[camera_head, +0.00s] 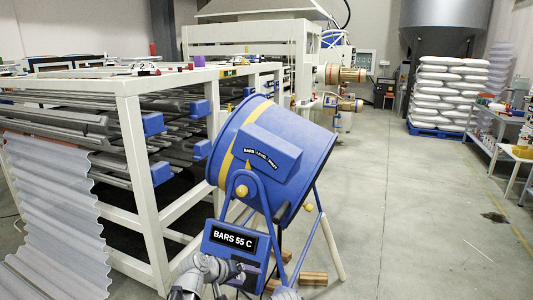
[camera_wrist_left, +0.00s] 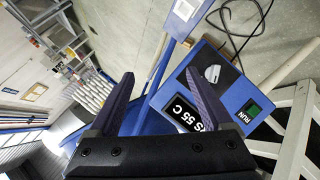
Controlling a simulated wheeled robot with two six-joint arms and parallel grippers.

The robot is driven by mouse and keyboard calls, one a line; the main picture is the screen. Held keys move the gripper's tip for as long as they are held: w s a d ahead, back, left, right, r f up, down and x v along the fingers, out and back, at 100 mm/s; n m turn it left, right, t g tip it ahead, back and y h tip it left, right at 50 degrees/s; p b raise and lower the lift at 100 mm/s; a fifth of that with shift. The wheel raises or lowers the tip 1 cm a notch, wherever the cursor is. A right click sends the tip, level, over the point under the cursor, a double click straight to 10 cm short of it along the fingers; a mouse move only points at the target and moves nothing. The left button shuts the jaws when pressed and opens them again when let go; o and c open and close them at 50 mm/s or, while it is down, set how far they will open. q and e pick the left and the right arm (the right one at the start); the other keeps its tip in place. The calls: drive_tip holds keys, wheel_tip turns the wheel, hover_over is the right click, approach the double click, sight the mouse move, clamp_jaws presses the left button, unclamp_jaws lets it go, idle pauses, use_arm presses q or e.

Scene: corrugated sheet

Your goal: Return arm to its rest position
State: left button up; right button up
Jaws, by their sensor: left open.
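My left gripper (camera_head: 243,272) is low at the bottom centre of the head view, in front of the blue control box (camera_head: 222,246) labelled "BARS 55 C". In the left wrist view its two purple fingers (camera_wrist_left: 163,88) are spread apart with nothing between them. The control box also shows there (camera_wrist_left: 232,88), beyond the fingers, with a grey knob (camera_wrist_left: 212,73) and a green RUN button (camera_wrist_left: 252,110). My right gripper cannot be made out.
A blue drum (camera_head: 300,150) on a blue stand rises just behind the control box. A white frame rack (camera_head: 130,130) with grey bars stands at left, beside corrugated sheet (camera_head: 55,215). White sacks (camera_head: 445,95) stand at the back right. The floor at right is mostly clear.

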use_arm(q)
drive_tip(key=s+a+f+m+g+y, duration=0.1)
drive_tip(key=s+a+f+g+y, duration=0.3)
drive_tip(key=s, duration=0.5)
drive_tip(key=s+a+f+m+g+y, duration=0.1)
drive_tip(key=s+a+f+g+y, duration=0.15)
drive_tip(key=s+a, duration=0.5)
drive_tip(key=s+d+r+m+y+p, duration=0.1)
drive_tip(key=s+d+r+m+p, duration=0.1)
drive_tip(key=d, duration=0.4)
drive_tip(key=s+d+r+m+p, duration=0.2)
drive_tip(key=s+d+r+p, duration=0.1)
drive_tip(key=d, duration=0.3)
drive_tip(key=shift+s+d+r+y+p, duration=0.35)
drive_tip(key=shift+s+p, duration=0.15)
drive_tip(key=shift+s, duration=0.25)
